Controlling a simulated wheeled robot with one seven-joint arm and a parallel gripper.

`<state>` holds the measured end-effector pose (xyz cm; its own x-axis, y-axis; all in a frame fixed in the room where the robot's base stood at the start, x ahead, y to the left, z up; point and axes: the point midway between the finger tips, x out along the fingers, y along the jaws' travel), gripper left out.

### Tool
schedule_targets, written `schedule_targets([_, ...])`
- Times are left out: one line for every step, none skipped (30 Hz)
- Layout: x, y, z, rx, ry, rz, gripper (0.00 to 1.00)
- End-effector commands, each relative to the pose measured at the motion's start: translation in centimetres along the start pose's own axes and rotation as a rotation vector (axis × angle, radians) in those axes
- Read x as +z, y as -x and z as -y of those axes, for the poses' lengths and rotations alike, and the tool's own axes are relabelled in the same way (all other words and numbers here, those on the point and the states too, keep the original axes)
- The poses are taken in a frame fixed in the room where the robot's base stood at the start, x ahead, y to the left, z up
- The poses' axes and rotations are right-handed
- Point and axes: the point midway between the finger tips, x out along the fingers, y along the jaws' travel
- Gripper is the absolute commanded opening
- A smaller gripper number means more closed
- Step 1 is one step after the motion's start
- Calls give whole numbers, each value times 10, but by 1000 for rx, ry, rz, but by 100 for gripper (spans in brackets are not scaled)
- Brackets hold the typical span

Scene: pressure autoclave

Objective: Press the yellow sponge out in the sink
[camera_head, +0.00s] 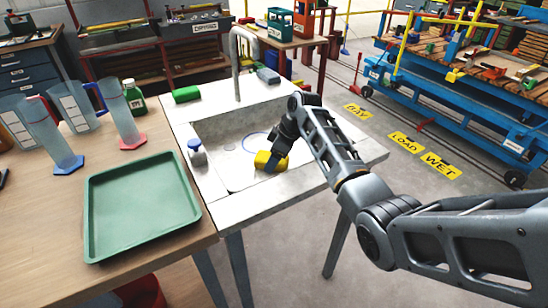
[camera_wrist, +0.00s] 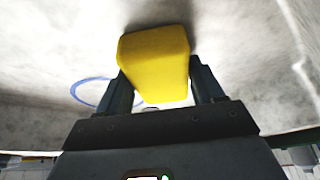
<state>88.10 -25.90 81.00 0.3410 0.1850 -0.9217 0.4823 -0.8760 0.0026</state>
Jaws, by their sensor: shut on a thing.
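The yellow sponge (camera_head: 265,161) is inside the white sink (camera_head: 208,131) in the head view. My gripper (camera_head: 275,164) is down in the basin and shut on it. In the wrist view the yellow sponge (camera_wrist: 155,62) sits between the two dark fingers of my gripper (camera_wrist: 160,92), one on each side. Its far part sticks out past the fingertips. The basin wall and floor fill the background, with a blue ring (camera_wrist: 92,92) partly hidden behind the sponge and a finger. I cannot tell whether the sponge touches the basin.
A grey tap (camera_head: 237,60) arches over the sink's back. A green tray (camera_head: 140,203) and measuring cylinders occupy the wooden table.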

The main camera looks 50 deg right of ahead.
Motion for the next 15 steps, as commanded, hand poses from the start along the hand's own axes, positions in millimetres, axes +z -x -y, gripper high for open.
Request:
schedule_targets([3, -3, 3, -7, -2, 6, 43])
schedule_targets([2, -2, 3, -7, -2, 6, 43])
schedule_targets([2, 0, 3, -7, -2, 6, 43])
schedule_targets([1, 2, 3, -7, -2, 7, 43])
schedule_targets([0, 4, 3, -7, -2, 7, 43])
schedule_targets([-1, 7, 2, -7, -2, 6, 43])
schedule_targets([-3, 9, 2, -6, -2, 6, 43])
schedule_targets([-4, 12, 2, -6, -2, 5, 43])
schedule_targets([-5, 15, 2, -5, -1, 5, 43])
schedule_targets([-6, 17, 2, -5, -1, 5, 43])
schedule_targets([-7, 20, 2, -5, -1, 4, 43])
schedule_targets([-8, 22, 2, -4, -1, 4, 43])
schedule_targets([-10, 24, 1, -4, -1, 4, 43])
schedule_targets([-10, 27, 1, -4, -1, 3, 43])
schedule_targets([-12, 29, 1, -3, -1, 3, 43])
